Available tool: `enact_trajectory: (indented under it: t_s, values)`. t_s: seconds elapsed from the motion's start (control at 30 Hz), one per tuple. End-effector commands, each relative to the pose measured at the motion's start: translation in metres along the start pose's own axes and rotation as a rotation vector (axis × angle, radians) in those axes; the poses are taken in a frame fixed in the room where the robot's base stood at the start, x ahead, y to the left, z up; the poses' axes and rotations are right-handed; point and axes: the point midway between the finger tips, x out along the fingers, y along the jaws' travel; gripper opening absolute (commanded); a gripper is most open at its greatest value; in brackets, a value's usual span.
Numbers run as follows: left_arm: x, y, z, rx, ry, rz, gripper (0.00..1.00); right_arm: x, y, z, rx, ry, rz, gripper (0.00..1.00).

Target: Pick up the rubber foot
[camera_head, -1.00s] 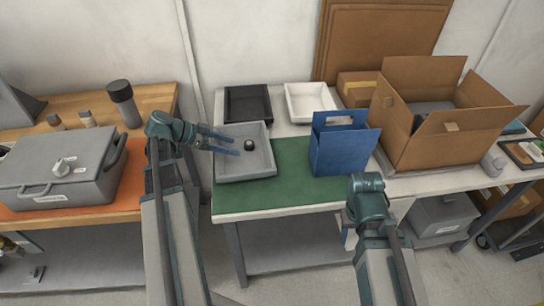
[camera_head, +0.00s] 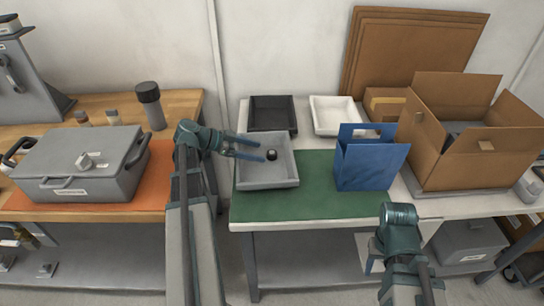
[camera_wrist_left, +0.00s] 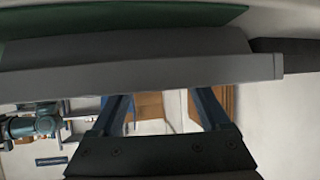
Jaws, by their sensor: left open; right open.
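The rubber foot (camera_head: 271,155) is a small dark round piece inside the grey tray (camera_head: 284,183) on the green mat. My left gripper (camera_head: 261,150) is open and empty in the head view, its two blue fingers reaching in from the left over the tray. Its fingertips appear just left of the foot; their height above it is hard to judge. In the left wrist view the parted fingers (camera_wrist_left: 160,98) point towards the grey tray's outside wall (camera_wrist_left: 150,75), and the foot is hidden. My right arm shows at the lower right, but its fingers are not visible.
A black tray (camera_head: 272,115) and a white tray (camera_head: 335,117) stand behind the grey one. A blue box (camera_head: 370,167) and an open cardboard box (camera_head: 470,160) stand to the right. The green mat (camera_head: 290,207) is clear in front. A grey case (camera_head: 80,165) sits on the left bench.

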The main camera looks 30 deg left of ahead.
Motion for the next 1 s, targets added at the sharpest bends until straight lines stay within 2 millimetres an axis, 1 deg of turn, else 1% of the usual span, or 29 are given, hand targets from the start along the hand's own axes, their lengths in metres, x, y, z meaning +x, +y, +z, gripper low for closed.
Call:
enact_trajectory:
  t_s: [0.3,0.4,0.57,0.6,0.67,0.7,0.87,1.0]
  values:
    - [0.044,-0.001,-0.002,0.001,0.000,0.003,0.79,0.019,-0.002,-0.001,0.000,0.000,0.000,0.50]
    - [0.048,-0.001,-0.004,0.000,0.000,0.000,0.79,0.020,-0.002,-0.001,0.000,0.000,0.000,0.50]
    - [0.048,-0.002,-0.005,0.000,0.000,0.000,0.79,0.018,-0.002,-0.001,0.000,0.000,0.000,0.50]
    - [0.048,-0.002,-0.005,0.000,0.000,0.000,0.76,0.018,-0.002,-0.001,0.000,0.000,0.000,0.50]
    - [0.047,-0.002,-0.005,0.000,0.000,0.000,0.65,0.018,-0.002,-0.001,0.000,0.000,0.000,0.50]
    - [0.047,-0.001,-0.005,0.000,0.000,0.000,0.58,0.018,-0.002,-0.001,0.000,0.000,0.000,0.50]
    - [0.047,-0.001,-0.005,0.000,0.000,0.000,0.29,0.018,-0.002,-0.001,0.000,0.000,0.000,0.50]
    - [0.047,-0.001,-0.005,0.000,0.000,0.000,0.04,0.018,-0.002,-0.001,0.000,0.000,0.000,0.50]
